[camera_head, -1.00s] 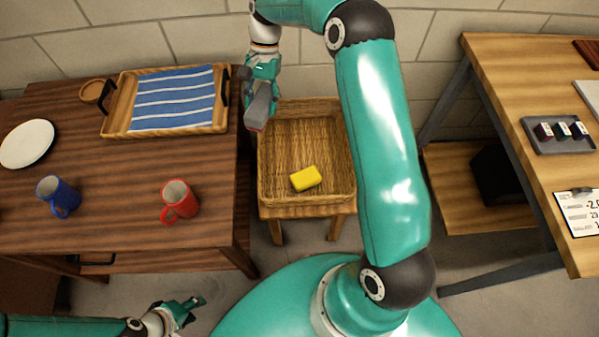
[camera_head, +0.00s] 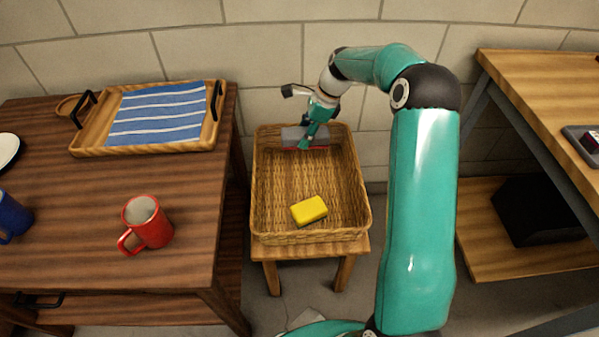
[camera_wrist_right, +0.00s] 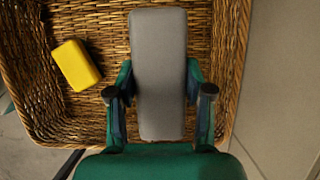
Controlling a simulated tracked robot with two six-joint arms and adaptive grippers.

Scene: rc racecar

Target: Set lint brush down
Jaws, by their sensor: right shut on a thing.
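The lint brush (camera_head: 293,135) is a grey block with a red underside. My right gripper (camera_head: 308,138) is shut on it at the far end of the wicker basket (camera_head: 262,190). In the right wrist view the grey brush (camera_wrist_right: 158,60) lies between the two fingers of my right gripper (camera_wrist_right: 160,98), with the basket's woven floor behind it. I cannot tell whether the brush touches the basket floor. My left gripper is not in view now.
A yellow sponge (camera_head: 309,210) lies in the near part of the basket, which stands on a small wooden stand (camera_head: 310,249). The dark wooden table (camera_head: 190,185) at left holds a red mug (camera_head: 147,224), a blue mug (camera_head: 10,217) and a tray (camera_head: 92,135) with a striped cloth.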

